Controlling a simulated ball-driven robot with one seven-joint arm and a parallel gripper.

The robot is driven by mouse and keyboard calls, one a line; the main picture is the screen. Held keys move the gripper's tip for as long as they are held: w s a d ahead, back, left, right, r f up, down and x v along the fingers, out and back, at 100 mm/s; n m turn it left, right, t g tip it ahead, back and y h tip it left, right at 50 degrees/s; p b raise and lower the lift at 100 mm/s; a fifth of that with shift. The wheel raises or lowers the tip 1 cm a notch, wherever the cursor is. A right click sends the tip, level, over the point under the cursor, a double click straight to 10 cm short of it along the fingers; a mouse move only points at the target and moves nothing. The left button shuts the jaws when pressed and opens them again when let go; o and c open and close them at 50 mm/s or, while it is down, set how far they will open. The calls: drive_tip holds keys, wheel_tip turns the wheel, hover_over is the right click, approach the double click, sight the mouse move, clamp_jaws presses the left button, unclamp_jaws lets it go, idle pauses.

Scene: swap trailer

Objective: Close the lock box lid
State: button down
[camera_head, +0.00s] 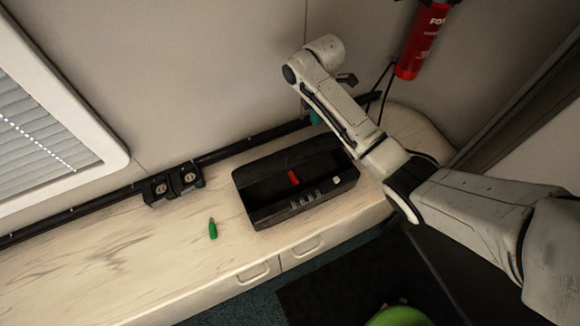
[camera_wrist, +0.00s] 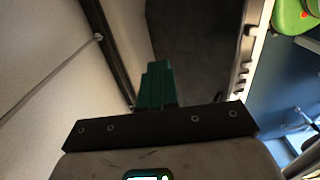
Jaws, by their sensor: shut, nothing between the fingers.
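The black lock box (camera_head: 262,219) stands on the counter in the head view, its dark inside facing up. A small red item (camera_head: 293,177) shows in it, with several pale dial marks along its front edge. I cannot tell the lid apart from the dark box. My gripper (camera_head: 315,117) is mostly hidden behind my arm, near the box's back right corner by the wall. In the wrist view its teal fingers (camera_wrist: 157,85) are together and empty. The dark box (camera_wrist: 200,45) fills the area beyond them; I cannot tell whether they touch it.
A small green object (camera_head: 212,229) lies on the wooden counter (camera_head: 110,255) left of the box. Black sockets (camera_head: 172,185) sit on the wall rail. A red fire extinguisher (camera_head: 420,42) hangs at the upper right. A green round object (camera_head: 398,316) is on the floor. The counter's left side is clear.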

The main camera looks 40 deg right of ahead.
drive_tip(key=shift+r+p, duration=0.5)
drive_tip(key=shift+r, duration=2.45)
drive_tip(key=shift+a, duration=0.1)
drive_tip(key=a+f+m, duration=0.1)
drive_tip(key=a, duration=0.2)
drive_tip(key=s+a+f+m+y+b, duration=0.1)
drive_tip(key=a+f, duration=0.1)
drive_tip(key=a, duration=0.2)
drive_tip(key=s+a+f+m, duration=0.1)
drive_tip(key=a+f, duration=0.1)
drive_tip(key=a, duration=0.2)
drive_tip(key=shift+s+f+t+b, duration=0.15)
drive_tip(key=shift+s+t+b, duration=0.1)
drive_tip(key=shift+t+b, duration=0.15)
drive_tip(key=s+a+f+m+b, duration=0.1)
drive_tip(key=s+a+f+m, duration=0.25)
drive_tip(key=s, duration=0.45)
drive_tip(key=s+a+f+m+b, duration=0.25)
drive_tip(key=s+a+m, duration=0.2)
drive_tip(key=s, duration=0.35)
drive_tip(key=s+d+m+h, duration=0.1)
drive_tip(key=s+d+m, duration=0.2)
drive_tip(key=s, duration=0.6)
drive_tip(key=shift+s+d+m, duration=0.15)
drive_tip(key=shift+d+m, duration=0.25)
drive_tip(key=shift+m, duration=0.4)
